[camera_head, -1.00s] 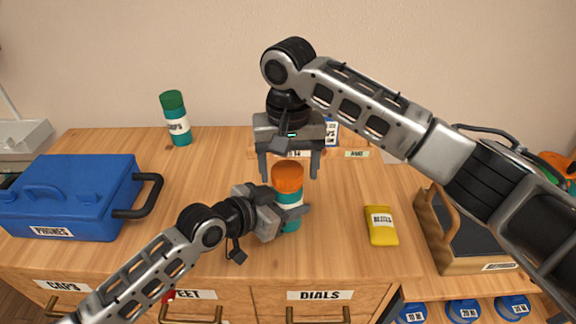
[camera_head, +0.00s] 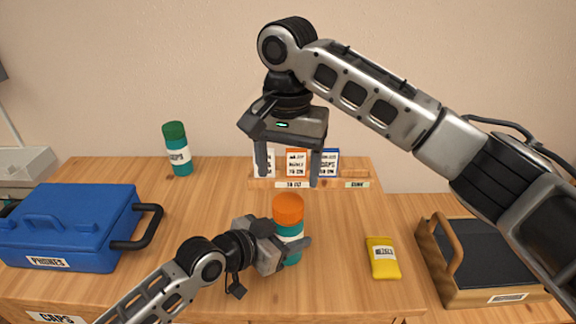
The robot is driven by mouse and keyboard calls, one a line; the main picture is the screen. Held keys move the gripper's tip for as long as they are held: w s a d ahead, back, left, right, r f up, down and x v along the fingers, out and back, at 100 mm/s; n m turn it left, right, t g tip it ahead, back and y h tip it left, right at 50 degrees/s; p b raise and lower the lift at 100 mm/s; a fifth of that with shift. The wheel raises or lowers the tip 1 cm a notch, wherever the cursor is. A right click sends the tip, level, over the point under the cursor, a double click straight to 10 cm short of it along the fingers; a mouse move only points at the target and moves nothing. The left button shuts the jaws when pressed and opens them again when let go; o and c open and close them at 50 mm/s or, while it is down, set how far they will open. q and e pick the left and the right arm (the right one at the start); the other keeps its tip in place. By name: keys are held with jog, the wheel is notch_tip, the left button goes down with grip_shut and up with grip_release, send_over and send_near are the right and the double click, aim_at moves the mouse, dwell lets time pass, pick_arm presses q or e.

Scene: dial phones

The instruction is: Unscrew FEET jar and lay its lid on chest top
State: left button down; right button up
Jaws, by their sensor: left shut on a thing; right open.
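A teal jar (camera_head: 293,254) with an orange lid (camera_head: 288,209) stands upright on the wooden chest top (camera_head: 345,215). Its white label is mostly covered, so I cannot read it. My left gripper (camera_head: 294,246) is shut on the jar's body below the lid. The orange lid sits on the jar. My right gripper (camera_head: 289,180) is open and empty above and behind the lid, fingers pointing down, apart from it. A second teal jar (camera_head: 180,165) with a dark green lid stands at the back left; its small label is hard to read.
A blue case (camera_head: 75,222) labelled PHONES lies at the left. A card rack (camera_head: 325,183) stands at the back behind my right gripper. A yellow packet (camera_head: 382,259) lies right of the jar, and a wooden tray (camera_head: 470,293) stands at the far right. Chest top between jar and packet is clear.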

aim_at(288, 202)
jog(key=shift+m, duration=0.4)
jog(key=shift+f, duration=3.8)
jog(key=c, duration=1)
jog(key=shift+n, duration=1.7)
jog(key=o, duration=1.1)
jog(key=shift+c, duration=0.2)
